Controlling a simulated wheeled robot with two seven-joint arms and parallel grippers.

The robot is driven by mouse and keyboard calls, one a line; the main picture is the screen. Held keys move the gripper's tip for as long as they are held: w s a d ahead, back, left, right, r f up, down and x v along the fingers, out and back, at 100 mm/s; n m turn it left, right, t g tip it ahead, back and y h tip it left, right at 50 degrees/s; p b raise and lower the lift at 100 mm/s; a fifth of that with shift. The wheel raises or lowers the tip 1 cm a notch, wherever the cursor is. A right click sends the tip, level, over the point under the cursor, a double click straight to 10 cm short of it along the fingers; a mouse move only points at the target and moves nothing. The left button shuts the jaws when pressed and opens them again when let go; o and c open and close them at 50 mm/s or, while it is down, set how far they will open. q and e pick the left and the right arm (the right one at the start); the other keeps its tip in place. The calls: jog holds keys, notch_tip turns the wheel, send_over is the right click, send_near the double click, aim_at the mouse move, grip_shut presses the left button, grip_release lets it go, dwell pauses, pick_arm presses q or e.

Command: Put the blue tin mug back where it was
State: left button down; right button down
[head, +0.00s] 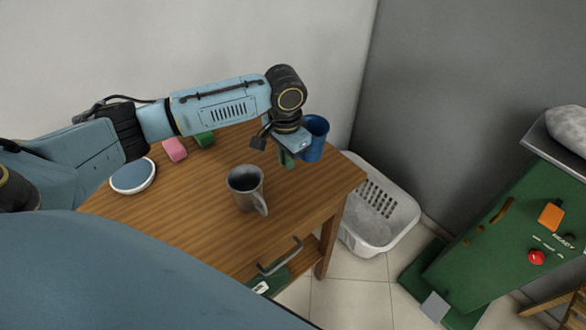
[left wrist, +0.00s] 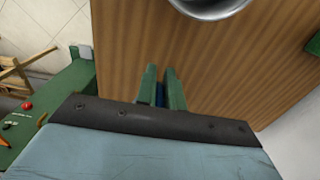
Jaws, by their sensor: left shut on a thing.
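The blue tin mug (head: 317,140) is upright near the table's far right end. My left gripper (head: 289,156) is shut on it from its left side. I cannot tell whether the mug's base touches the wood, as the fingers hide part of it. In the left wrist view the green fingers (left wrist: 161,90) are close together, with only a sliver of blue (left wrist: 160,96) between them. A grey mug (head: 244,188) stands on the table in front, apart from the gripper. My right gripper is not in view.
The wooden table (head: 200,225) also holds a round blue-and-white disc (head: 133,177), a pink block (head: 174,150) and a green block (head: 204,139). A white basket (head: 385,232) stands on the floor beyond the right edge. A green machine (head: 490,235) is farther right. Walls close off the back.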

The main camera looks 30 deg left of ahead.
aim_at(287, 183)
pick_arm(q)
notch_tip(287, 183, down, 2)
jog(key=shift+f, duration=0.25)
notch_tip(287, 183, down, 3)
jog(key=shift+f+b, duration=0.1)
jog(key=shift+b, duration=0.2)
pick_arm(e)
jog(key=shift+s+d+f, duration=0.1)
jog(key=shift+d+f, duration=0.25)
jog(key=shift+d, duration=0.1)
pick_arm(q)
jog(key=c, duration=1.5)
grip_release()
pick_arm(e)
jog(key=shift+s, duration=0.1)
pick_arm(q)
notch_tip(287, 183, up, 12)
jog(key=shift+r+p, duration=0.15)
jog(key=shift+p, duration=0.65)
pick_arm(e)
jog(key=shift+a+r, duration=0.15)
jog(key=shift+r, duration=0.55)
